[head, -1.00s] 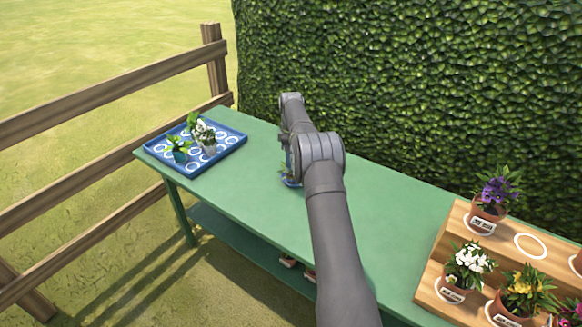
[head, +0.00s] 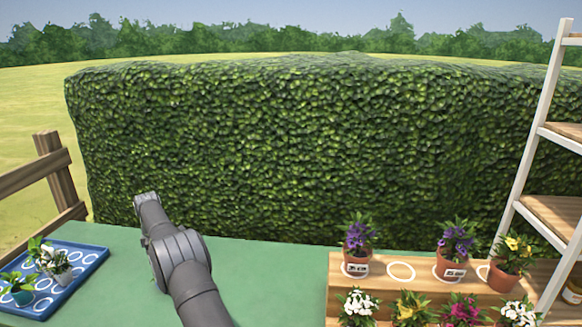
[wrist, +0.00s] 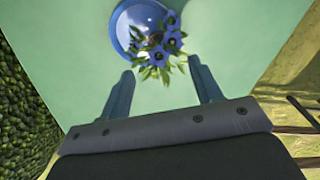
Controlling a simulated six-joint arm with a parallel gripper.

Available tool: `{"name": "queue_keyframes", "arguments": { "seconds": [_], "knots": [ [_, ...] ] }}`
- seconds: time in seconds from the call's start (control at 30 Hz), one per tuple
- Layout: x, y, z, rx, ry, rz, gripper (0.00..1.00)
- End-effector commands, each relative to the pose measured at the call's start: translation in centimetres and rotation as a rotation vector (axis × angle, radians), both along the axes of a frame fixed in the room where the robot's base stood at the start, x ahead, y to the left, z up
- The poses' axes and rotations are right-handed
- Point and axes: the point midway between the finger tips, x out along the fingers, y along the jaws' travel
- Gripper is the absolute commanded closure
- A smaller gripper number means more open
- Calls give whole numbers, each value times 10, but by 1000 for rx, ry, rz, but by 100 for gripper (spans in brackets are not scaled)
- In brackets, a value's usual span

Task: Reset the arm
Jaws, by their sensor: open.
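My gripper (wrist: 162,72) is open in the wrist view, its two fingers apart with nothing between them but green table. A plant with blue flowers (wrist: 158,52) is just beyond the fingertips, apart from them. A round blue dish or pot (wrist: 128,22) is beside or under the plant; I cannot tell which. In the head view my arm (head: 180,255) reaches over the table at lower left. My gripper and the blue-flowered plant are not visible there.
A green table (head: 265,265) has clear room right of my arm. A blue tray (head: 85,262) with several potted plants is at left. A wooden stepped stand (head: 345,290) with several flower pots is at right, before a white-framed shelf (head: 535,130). A hedge (head: 280,150) rises behind.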

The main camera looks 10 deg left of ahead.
Motion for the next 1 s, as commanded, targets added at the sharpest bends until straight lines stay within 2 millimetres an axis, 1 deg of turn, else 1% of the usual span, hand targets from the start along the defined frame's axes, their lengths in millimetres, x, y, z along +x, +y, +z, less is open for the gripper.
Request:
{"name": "queue_keyframes", "arguments": {
  "seconds": [0.03, 0.3, 0.43, 0.5, 0.6, 0.7, 0.8, 1.0],
  "knots": [
    [-1, -1, -12, -2, 3, 0, 41],
    [-1, -1, -67, -2, 2, 0, 41],
    [-1, -1, -91, -2, 2, 0, 41],
    [0, 0, -72, 3, -3, 0, 41],
    [0, 0, -60, 2, -1, 0, 41],
    [0, 0, -51, 0, -1, 0, 41],
    [0, 0, -46, 0, -1, 0, 41],
    [0, 0, -45, 0, 0, 0, 41]
  ]
}}
